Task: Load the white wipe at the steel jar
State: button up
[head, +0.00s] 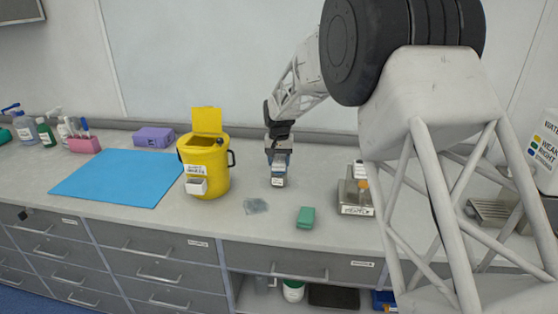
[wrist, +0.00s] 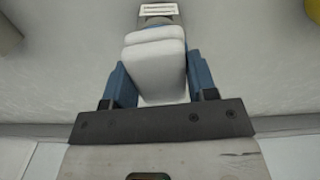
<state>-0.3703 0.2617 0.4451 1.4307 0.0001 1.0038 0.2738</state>
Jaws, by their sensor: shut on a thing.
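My gripper (head: 278,158) points down over the counter, right of the yellow bin. In the wrist view, its blue fingers (wrist: 160,75) are shut on the white wipe (wrist: 155,60), a folded white pad between them. A small grey container with a white label (head: 278,182), which looks like the steel jar, stands directly below my gripper. In the wrist view, its white label (wrist: 158,10) shows just past the wipe. The wipe and fingers cover most of the jar, so I cannot tell whether the wipe is inside its mouth or above it.
A yellow bin (head: 205,168) with its lid up stands to the left, beside a blue mat (head: 120,178). A clear packet (head: 255,206) and a green block (head: 306,217) lie in front. A labelled metal device (head: 356,195) stands to the right.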

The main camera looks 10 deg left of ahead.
aim_at(280, 159)
jog(key=shift+f, duration=0.55)
dwell(1.7)
jog(key=shift+r, duration=3.6)
jog(key=shift+d, duration=0.15)
jog(key=w+d+r+m, duration=0.1)
jog(key=d+r, duration=0.1)
jog(key=d, duration=3)
jog(key=shift+w+d, duration=0.15)
jog(key=shift+w, duration=0.2)
